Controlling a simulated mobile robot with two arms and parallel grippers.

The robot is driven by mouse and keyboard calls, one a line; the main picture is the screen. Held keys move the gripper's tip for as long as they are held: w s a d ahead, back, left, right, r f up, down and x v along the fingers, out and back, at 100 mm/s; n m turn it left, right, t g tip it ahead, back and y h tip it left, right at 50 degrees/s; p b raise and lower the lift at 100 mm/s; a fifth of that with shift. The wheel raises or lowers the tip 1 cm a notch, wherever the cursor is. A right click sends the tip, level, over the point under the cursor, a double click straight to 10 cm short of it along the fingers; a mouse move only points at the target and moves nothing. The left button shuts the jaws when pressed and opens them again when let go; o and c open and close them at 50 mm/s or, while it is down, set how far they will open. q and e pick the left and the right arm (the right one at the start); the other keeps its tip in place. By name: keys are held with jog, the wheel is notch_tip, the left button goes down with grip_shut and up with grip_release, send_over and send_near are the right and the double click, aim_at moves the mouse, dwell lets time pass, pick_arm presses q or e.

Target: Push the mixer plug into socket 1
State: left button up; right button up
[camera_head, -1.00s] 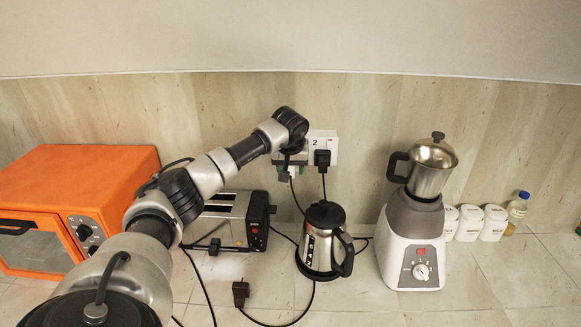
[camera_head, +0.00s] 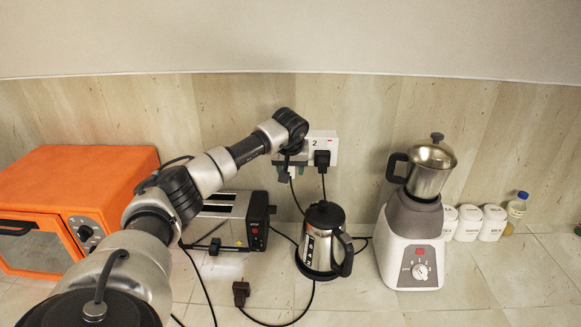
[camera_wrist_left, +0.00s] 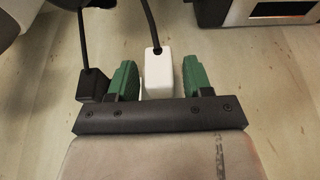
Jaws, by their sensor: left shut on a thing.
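My left gripper (camera_head: 290,173) is at the wall outlet (camera_head: 331,142), left of the part marked 2. In the left wrist view its green fingers (camera_wrist_left: 160,78) are on either side of a white plug (camera_wrist_left: 158,72) with a black cord, and it is shut on that plug. I cannot follow this cord to the mixer. Socket 1 is hidden behind my gripper, so I cannot tell how far in the plug sits. The grey and white mixer (camera_head: 410,240) with a steel jar stands upright at the right. My right gripper is not in view.
A black plug (camera_head: 322,158) occupies socket 2, close beside my fingers. A steel kettle (camera_head: 322,240) stands below the outlet and a toaster (camera_head: 230,222) is to its left. A loose black plug (camera_head: 240,292) lies on the counter. An orange oven (camera_head: 80,180) is at the left.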

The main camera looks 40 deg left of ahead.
pick_arm(q)
jog(key=shift+w+a, duration=1.05)
jog(key=shift+w, duration=0.2)
jog(key=o, duration=1)
jog(key=b+v, duration=0.3)
jog(key=v, duration=0.6)
jog(key=shift+s+d+r+b, duration=0.1)
jog(key=shift+r+b, duration=0.1)
jog(key=shift+b, duration=0.1)
jog(key=shift+s+d+r, duration=0.15)
jog(key=shift+r, duration=0.45)
